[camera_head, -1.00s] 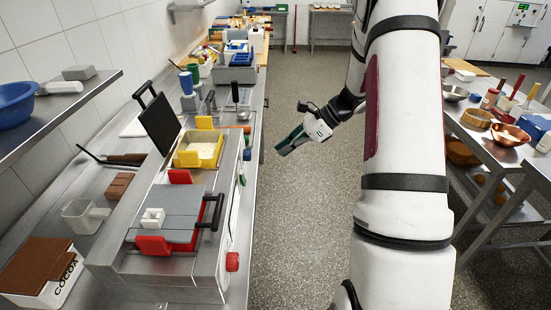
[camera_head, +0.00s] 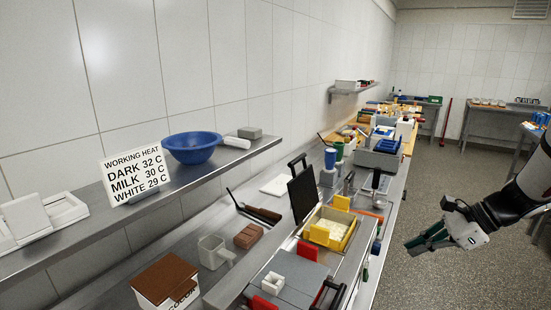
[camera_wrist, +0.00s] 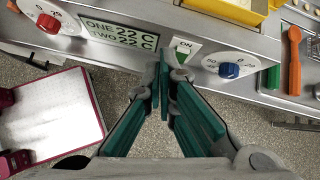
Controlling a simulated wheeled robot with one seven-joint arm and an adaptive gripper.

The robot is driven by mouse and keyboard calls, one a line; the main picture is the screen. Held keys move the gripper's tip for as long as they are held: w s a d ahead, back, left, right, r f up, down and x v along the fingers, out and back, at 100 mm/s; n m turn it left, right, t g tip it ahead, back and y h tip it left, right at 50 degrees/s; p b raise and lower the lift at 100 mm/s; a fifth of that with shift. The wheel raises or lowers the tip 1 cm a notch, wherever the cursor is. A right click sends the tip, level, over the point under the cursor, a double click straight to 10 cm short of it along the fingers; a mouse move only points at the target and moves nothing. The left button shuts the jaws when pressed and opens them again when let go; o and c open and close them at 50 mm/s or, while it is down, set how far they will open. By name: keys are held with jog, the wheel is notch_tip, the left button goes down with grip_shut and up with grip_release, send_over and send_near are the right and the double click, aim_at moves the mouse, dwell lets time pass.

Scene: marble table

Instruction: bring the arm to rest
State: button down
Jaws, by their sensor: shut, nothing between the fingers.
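My gripper (camera_head: 428,240) is at the right of the head view, out over the open floor and to the right of the counter. Its green fingers point left toward the counter and hold nothing. In the wrist view the green fingers (camera_wrist: 162,88) are shut together, their tips just short of the front panel of the melting machine (camera_wrist: 150,40). That panel has a red knob (camera_wrist: 48,22), a blue knob (camera_wrist: 229,70), a temperature display (camera_wrist: 118,28) and an ON switch (camera_wrist: 182,50).
The melting machine stands on the counter with a yellow tub (camera_head: 330,228) of pale pieces. A shelf above holds a blue bowl (camera_head: 192,147) and a heat sign (camera_head: 136,174). The floor (camera_head: 400,282) right of the counter is clear. A red-edged pale panel (camera_wrist: 50,115) shows in the wrist view.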

jog(key=s+a+r+n+g+h, duration=0.2)
jog(key=s+a+r+n+h, duration=0.1)
jog(key=s+a+r+n, duration=0.8)
jog(key=s+a+r+n+t+h, duration=0.1)
jog(key=s+a+n+h, duration=0.1)
jog(key=s+n, duration=0.3)
jog(key=s+a+r+n+t+h, duration=0.2)
jog(key=s+a+n, duration=0.1)
jog(key=s+n, duration=0.2)
jog(key=shift+s+n+h, duration=0.3)
jog(key=shift+s, duration=0.95)
